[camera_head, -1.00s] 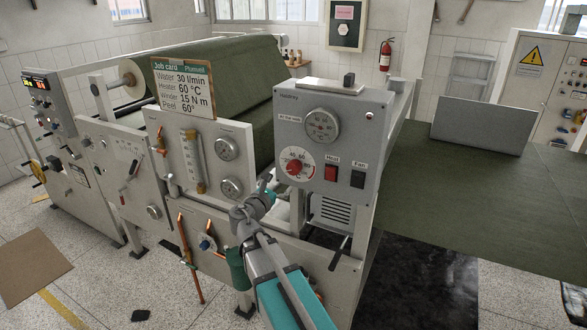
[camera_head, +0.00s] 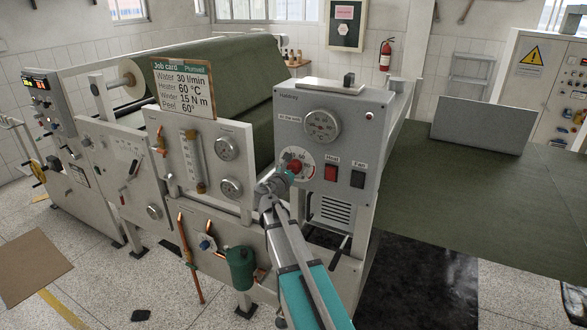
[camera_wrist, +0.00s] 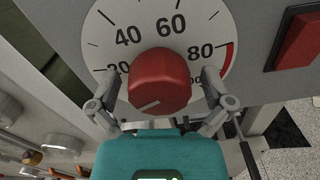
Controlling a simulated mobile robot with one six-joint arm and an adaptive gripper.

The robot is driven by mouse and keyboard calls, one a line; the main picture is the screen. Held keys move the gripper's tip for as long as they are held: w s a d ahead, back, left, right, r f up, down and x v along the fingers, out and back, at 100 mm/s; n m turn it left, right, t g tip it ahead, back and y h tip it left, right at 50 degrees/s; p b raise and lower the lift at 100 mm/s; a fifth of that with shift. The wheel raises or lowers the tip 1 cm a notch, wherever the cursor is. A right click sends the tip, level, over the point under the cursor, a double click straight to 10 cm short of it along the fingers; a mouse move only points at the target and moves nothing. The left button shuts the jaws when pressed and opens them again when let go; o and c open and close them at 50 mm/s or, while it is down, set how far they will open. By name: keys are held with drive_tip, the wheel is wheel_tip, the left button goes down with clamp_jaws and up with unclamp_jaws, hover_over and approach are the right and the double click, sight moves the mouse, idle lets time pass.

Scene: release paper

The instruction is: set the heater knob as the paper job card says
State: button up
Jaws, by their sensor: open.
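The job card (camera_head: 183,88) stands on top of the machine and reads "Heater 60 °C". The red heater knob (camera_wrist: 158,82) sits on a white dial (camera_wrist: 205,32) marked 20, 40, 60, 80, with a red band past 80. A white line on the knob's face points to the lower left, below the 20. In the head view the knob (camera_head: 295,166) is on the grey heater panel, partly hidden by my gripper (camera_head: 286,174). My gripper (camera_wrist: 160,80) is open, one finger either side of the knob, with small gaps visible.
A red heat switch (camera_head: 331,173) and a black fan switch (camera_head: 357,179) are right of the dial. A round gauge (camera_head: 322,125) is above it. Copper pipes (camera_head: 187,240) and a green canister (camera_head: 240,266) are below left.

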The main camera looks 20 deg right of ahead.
drive_tip(key=c, duration=1)
drive_tip(key=shift+a, duration=0.15)
drive_tip(key=shift+c, duration=0.5)
